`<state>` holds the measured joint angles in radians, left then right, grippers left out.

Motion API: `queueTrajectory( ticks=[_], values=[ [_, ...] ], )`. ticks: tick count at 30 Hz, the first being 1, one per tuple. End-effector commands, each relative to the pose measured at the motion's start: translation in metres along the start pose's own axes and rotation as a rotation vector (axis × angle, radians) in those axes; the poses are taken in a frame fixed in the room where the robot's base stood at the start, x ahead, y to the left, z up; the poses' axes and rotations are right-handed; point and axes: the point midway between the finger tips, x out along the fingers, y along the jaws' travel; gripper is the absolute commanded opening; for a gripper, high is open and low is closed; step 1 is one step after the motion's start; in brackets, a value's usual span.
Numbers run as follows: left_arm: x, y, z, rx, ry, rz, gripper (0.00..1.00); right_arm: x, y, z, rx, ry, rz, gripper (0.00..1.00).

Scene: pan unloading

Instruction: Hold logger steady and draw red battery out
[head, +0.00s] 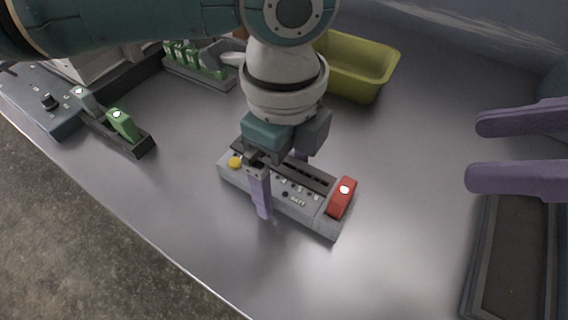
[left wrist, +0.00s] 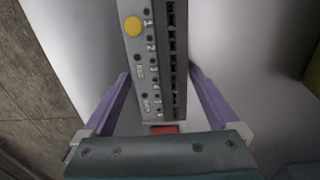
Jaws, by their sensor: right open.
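The logger (head: 290,203) is a long grey box on the metal table, with a dark slotted top, small labels and a yellow button (head: 235,162) at its left end. The red battery (head: 342,197) sits in its right end; only a red strip of it (left wrist: 163,129) shows in the left wrist view. My left gripper (head: 281,185) points down over the logger's middle. Its purple fingers straddle the long sides, and the tips meet both edges in the left wrist view (left wrist: 159,70). My right gripper (head: 474,150) is open and empty, well right of the battery.
A yellow-green bin (head: 380,82) stands behind the logger. A rack with green pieces (head: 200,77) is at the back left, and a dark device with a green block (head: 124,124) is at the left. A dark tray (head: 484,255) lies at the right. The table between logger and tray is clear.

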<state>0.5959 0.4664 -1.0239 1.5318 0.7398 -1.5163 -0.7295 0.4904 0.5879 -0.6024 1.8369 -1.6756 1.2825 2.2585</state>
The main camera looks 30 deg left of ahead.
Motion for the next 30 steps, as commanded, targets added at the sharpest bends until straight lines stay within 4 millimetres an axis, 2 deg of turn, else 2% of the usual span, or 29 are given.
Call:
queueTrajectory(
  ticks=[2,24,26,30],
  values=[
    [-0.0002,-0.0001,0.0,0.0,0.0,0.0,0.84,0.0,0.0,0.0,0.0,0.0,0.0,0.5],
    [-0.0005,-0.0002,0.0001,-0.001,0.0,0.0,0.01,0.0,0.0,-0.0001,0.0,0.0,0.0,0.5],
    [-0.0006,-0.0003,0.0001,-0.001,0.0,0.0,0.0,0.0,0.0,-0.0001,0.0,0.0,0.0,0.5],
    [-0.0006,-0.0003,0.0001,-0.001,0.0,0.0,0.0,0.0,0.0,-0.0001,0.0,0.0,0.0,0.66]
  ],
)
